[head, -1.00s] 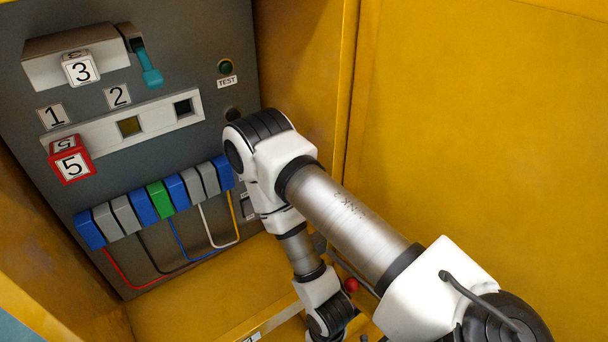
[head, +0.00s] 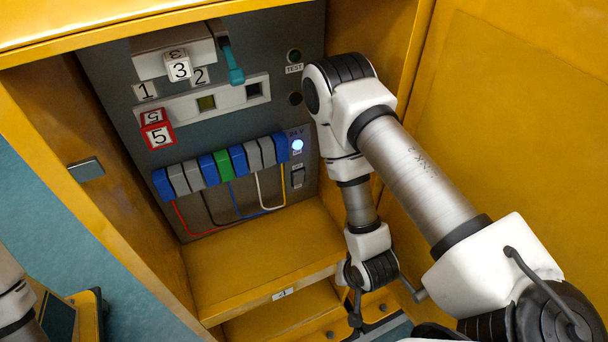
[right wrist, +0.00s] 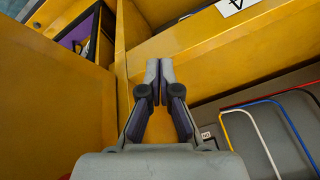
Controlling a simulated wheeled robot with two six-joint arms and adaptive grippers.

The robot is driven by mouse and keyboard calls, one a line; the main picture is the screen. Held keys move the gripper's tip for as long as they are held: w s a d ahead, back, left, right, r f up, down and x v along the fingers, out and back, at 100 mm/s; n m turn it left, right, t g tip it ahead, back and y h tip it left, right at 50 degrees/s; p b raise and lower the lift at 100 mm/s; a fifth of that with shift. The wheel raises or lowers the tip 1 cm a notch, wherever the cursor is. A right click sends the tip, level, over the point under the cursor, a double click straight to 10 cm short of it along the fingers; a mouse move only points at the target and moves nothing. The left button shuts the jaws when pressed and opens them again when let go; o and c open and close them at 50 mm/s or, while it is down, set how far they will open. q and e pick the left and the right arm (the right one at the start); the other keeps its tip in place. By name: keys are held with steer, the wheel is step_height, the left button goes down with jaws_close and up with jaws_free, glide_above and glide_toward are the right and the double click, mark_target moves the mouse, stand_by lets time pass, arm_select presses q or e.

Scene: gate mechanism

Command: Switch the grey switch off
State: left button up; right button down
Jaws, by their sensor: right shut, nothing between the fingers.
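The grey switch (head: 298,177) is a small rocker low on the right of the dark panel, with small labels above and below it. I cannot tell its rocker position. A round light (head: 297,145) above it, marked 24 V, glows bluish white. My right gripper (head: 355,316) hangs below and to the right of the switch, apart from it, near the cabinet's lower front edge. In the right wrist view its fingers (right wrist: 159,68) are together and empty. The switch is mostly hidden behind the gripper there; a small label (right wrist: 205,135) shows. My left gripper is out of view.
A row of blue, grey and green blocks (head: 222,166) with coloured wires sits left of the switch. A teal lever (head: 232,63) and number cubes (head: 158,134) are higher up. The yellow cabinet wall (head: 410,45) is close on the right. The yellow ledge (head: 255,262) is clear.

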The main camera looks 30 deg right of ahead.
steer(key=w+d+r+m+t, duration=0.1)
steer(key=w+r+m+t, duration=0.8)
steer(key=w+r+m, duration=0.2)
steer(key=shift+d+r+m+h, duration=0.3)
steer(key=shift+d+r+m, duration=0.1)
steer(key=shift+m, duration=0.4)
steer(key=p, duration=0.2)
glide_toward(299, 178)
step_height(299, 178, down, 3)
steer(key=w, duration=0.3)
steer(key=w+p, duration=0.1)
steer(key=w, duration=0.1)
steer(key=shift+r, duration=0.25)
steer(key=shift+w+f, duration=0.1)
steer(key=shift+w, duration=0.45)
